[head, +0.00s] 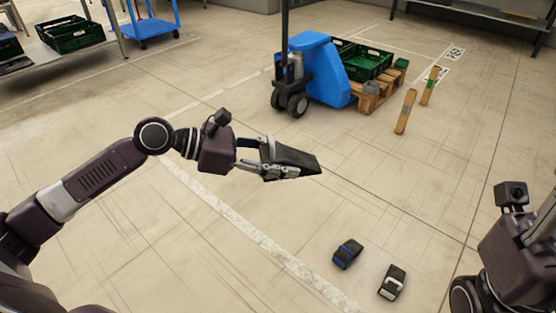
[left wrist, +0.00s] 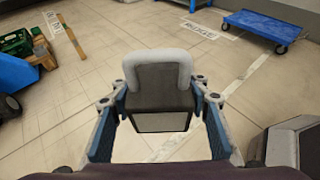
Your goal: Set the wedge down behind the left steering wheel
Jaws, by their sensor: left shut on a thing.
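The wedge (head: 298,158) is a dark block with a sloping nose and a grey upright back. My left gripper (head: 280,171) is shut on it and holds it above the floor. In the left wrist view the wedge (left wrist: 158,88) sits between both blue-lined fingers (left wrist: 160,103). The blue pallet truck (head: 318,68) stands beyond the gripper, its black steering wheels (head: 297,105) on the floor. The wedge is apart from the wheels, nearer to me. Part of my right arm shows at the right edge; its fingers are not visible.
A pallet (head: 376,94) with green crates (head: 366,62) sits on the truck. Two wooden planks (head: 405,111) are beside it. A blue cart (head: 146,24) is at the back left. Floor between wedge and truck is clear.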

